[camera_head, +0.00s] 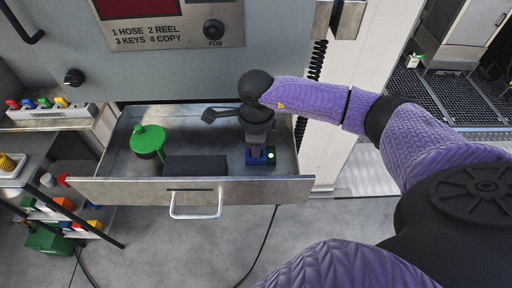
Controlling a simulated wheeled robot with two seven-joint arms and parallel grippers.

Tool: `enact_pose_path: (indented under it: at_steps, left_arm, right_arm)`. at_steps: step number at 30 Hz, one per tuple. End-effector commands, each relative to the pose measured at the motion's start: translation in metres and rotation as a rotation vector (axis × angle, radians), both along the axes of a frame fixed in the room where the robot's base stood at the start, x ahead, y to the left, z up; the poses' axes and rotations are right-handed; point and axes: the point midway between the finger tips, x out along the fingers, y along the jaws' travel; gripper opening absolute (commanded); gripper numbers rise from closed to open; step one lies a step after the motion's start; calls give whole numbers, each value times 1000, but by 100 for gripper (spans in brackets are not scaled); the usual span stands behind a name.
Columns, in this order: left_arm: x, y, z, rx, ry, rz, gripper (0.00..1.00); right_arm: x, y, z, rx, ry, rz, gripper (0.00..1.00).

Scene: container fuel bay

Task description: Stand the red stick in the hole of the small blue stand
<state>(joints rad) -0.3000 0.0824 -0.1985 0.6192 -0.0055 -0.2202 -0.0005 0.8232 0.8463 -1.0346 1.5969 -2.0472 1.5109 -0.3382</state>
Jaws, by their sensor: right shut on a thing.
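My left gripper is not in view.
The open metal drawer (240,190) has a front handle (196,215). It holds a green lidded round container (148,141) and a dark block (196,166). A grey cabinet panel rises behind. A shelf (60,120) with colored items stands at left.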

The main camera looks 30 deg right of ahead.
Motion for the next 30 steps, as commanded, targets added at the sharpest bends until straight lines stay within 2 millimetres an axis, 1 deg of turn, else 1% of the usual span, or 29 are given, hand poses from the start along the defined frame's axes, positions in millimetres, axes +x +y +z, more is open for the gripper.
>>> enact_pose_path:
  at_steps: [2,5,9,12,16,21,30]
  left_arm:
    - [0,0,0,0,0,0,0]
    - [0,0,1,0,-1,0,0]
    - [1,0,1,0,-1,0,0]
    - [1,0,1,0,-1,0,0]
    - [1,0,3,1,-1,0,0]
    - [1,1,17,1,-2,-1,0]
    - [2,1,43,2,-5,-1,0]
  right_arm:
    - [0,0,1,0,0,0,0]
    - [1,0,15,1,-3,1,0]
    - [1,0,53,0,-6,2,0]
    - [1,0,77,0,-5,0,0]
    - [1,0,100,0,-4,0,0]
    - [0,0,122,0,-1,0,0]
    - [0,0,156,0,-1,0,0]
